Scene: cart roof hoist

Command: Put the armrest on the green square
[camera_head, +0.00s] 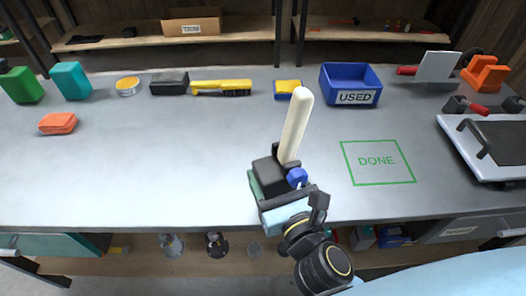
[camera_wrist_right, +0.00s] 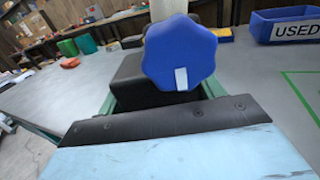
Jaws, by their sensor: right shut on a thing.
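The armrest shows in the head view as a long cream pad (camera_head: 295,125) on a black block (camera_head: 270,177) with a blue knob (camera_head: 297,177). The pad points away from me, tilted slightly right. My right gripper (camera_head: 274,184) is shut on the armrest at its black block, near the table's front edge. In the right wrist view the blue knob (camera_wrist_right: 180,53) hides much of the pad and block. I cannot tell the armrest's height over the table. The green square (camera_head: 378,162), marked DONE, is bare, to the right of the armrest. My left gripper is out of view.
A blue USED bin (camera_head: 350,86) stands behind the square. A grey tray-like unit with black handles (camera_head: 492,145) is at the right. A yellow tool (camera_head: 222,87) and several small items line the back. An orange block (camera_head: 58,123) lies left. The left-middle tabletop is clear.

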